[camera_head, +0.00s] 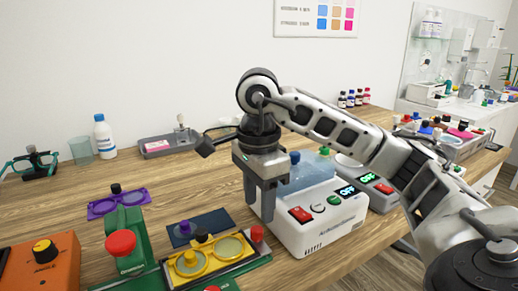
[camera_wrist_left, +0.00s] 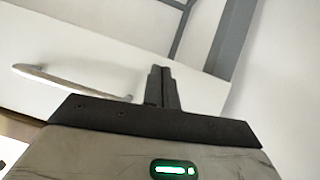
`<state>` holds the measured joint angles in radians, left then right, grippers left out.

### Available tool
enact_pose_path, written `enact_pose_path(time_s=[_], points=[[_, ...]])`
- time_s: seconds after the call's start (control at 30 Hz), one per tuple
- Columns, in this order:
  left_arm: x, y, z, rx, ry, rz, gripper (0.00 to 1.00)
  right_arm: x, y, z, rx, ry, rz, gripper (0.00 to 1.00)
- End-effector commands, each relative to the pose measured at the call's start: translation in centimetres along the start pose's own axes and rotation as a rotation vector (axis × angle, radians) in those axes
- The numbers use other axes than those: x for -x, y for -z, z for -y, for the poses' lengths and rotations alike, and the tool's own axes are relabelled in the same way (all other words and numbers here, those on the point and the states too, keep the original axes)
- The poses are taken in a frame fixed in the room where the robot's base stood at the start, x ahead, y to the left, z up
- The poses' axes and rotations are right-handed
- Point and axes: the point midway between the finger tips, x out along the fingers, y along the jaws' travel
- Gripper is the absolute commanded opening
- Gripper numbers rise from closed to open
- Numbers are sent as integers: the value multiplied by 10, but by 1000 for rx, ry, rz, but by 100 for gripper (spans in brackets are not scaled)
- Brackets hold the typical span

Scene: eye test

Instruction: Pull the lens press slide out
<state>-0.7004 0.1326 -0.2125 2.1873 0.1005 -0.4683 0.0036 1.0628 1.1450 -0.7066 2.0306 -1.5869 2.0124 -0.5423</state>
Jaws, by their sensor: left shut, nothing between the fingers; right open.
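A green press (camera_head: 128,228) with a red knob (camera_head: 120,243) stands at the front left of the table; I take it for the lens press. My right gripper (camera_head: 259,203) is open and empty, fingers down, right of the press and in front of a white machine. My left gripper (camera_wrist_left: 161,88) is shut and empty in the left wrist view, with no press there; it is not in the head view.
The white machine (camera_head: 325,235) has a blue tank and an OFF display. An orange box (camera_head: 42,265) stands at the left edge. A bottle (camera_head: 104,138), a grey tray (camera_head: 168,145) and dark glasses on a stand (camera_head: 31,163) are behind.

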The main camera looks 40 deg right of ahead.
Motion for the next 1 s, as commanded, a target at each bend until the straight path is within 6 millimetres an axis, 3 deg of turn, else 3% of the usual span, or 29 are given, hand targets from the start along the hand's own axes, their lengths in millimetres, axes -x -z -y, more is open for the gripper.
enact_pose_path(time_s=[0.03, 0.1, 0.4, 0.6, 1.0], points=[[6, 9, -1, -8, 5, 7, 0, 23, 1, 1, -2, 6, -1, 44], [8, 11, 0, -18, 12, 16, 0, 40, 1, 1, -4, 5, -1, 44], [14, 17, 5, -73, 35, 52, 0, 93, 1, 0, -3, 1, -2, 44], [14, 11, 7, -89, 38, 73, 0, 102, 1, 0, -4, -2, -3, 44], [13, 11, 7, -95, 37, 71, 0, 102, 1, 0, -3, -2, -3, 44]])
